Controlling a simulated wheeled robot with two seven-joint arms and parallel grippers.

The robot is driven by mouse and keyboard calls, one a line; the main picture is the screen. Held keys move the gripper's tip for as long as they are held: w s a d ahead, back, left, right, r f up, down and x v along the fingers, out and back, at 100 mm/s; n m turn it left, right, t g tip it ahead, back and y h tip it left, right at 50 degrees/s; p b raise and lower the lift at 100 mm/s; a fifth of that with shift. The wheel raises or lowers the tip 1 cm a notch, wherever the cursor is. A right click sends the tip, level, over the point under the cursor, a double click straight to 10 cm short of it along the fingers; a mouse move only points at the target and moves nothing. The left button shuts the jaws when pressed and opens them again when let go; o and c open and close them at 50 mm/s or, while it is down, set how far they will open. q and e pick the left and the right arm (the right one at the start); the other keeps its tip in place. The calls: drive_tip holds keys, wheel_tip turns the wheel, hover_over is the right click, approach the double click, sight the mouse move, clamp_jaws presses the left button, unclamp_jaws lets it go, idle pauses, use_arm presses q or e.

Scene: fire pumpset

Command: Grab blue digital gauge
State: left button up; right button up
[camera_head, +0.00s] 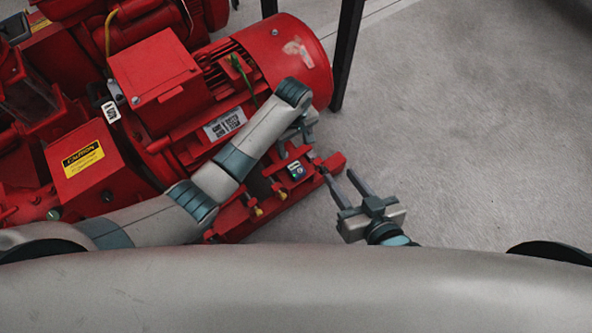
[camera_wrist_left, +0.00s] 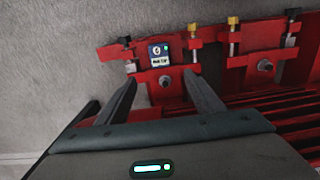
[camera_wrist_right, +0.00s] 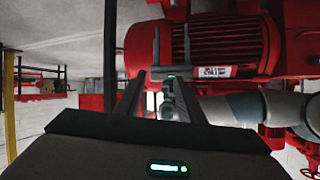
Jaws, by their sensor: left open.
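The red motor (camera_head: 299,58) and the pump machinery fill the upper left. Red brackets with yellow-topped bolts (camera_wrist_left: 233,22) lie beside the gauge. A black post (camera_head: 346,50) stands behind the motor. The grey floor (camera_head: 460,130) at right is clear.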

use_arm(q)
drive_tip(key=b, duration=0.3)
hover_over(296, 168)
drive_tip(key=f, duration=0.8)
drive_tip(key=shift+w+a, duration=0.3)
drive_tip(key=shift+w, duration=0.1)
drive_tip(key=shift+f, duration=0.2)
use_arm(e)
wheel_tip(296, 168, up, 10)
drive_tip(key=w+a+t+y, duration=0.1)
drive_tip(key=a+t+y, duration=0.1)
drive_tip(key=t, duration=0.4)
drive_tip(key=shift+w+a+r+t, duration=0.15)
drive_tip(key=shift+a+r+t, duration=0.1)
drive_tip(key=shift+a+t, duration=0.05)
use_arm(q)
drive_tip(key=shift+f, duration=0.15)
use_arm(e)
drive_tip(key=shift+r, duration=0.1)
